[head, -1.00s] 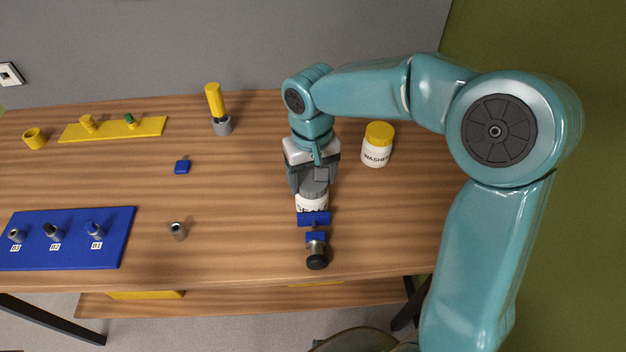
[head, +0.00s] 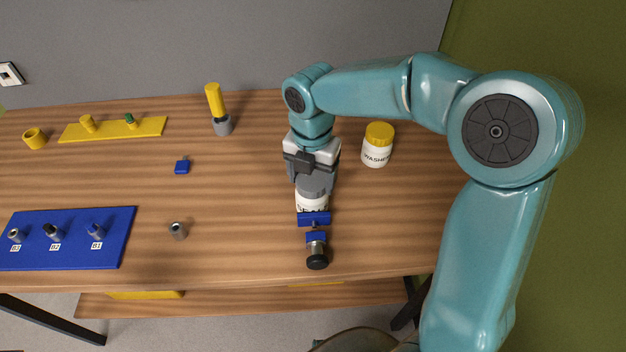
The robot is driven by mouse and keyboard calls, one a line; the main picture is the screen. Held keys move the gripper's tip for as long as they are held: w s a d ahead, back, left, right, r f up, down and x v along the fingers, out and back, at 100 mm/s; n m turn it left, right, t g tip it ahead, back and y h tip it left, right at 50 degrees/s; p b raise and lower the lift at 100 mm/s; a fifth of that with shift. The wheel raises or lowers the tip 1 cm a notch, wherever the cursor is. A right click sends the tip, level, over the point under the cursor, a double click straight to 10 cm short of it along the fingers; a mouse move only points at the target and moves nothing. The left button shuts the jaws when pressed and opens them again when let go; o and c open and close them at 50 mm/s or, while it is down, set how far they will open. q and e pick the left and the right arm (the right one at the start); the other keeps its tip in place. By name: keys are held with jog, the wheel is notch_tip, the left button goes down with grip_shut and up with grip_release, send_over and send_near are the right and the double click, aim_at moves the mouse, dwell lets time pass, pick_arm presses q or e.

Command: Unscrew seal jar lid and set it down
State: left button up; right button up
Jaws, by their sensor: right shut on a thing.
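The seal jar (head: 312,203) is white with a partly hidden dark label. It stands upright on the right half of the bench, behind a blue clamp (head: 314,218). Its grey lid (head: 318,187) sits on top of the jar, with no clear gap between them. My right gripper (head: 313,178) comes down from above and is shut on the lid. The fingers and wrist hide part of the lid. My left gripper is not in view.
A white jar with a yellow lid (head: 377,146) stands just right of my gripper. Bare wood lies between.

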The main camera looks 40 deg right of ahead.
aim_at(312, 179)
jog(key=o, duration=1.5)
notch_tip(312, 179, up, 4)
jog(key=p, duration=0.3)
jog(key=shift+f+p, duration=0.1)
jog(key=shift+p, duration=0.2)
jog(key=shift+f, duration=0.1)
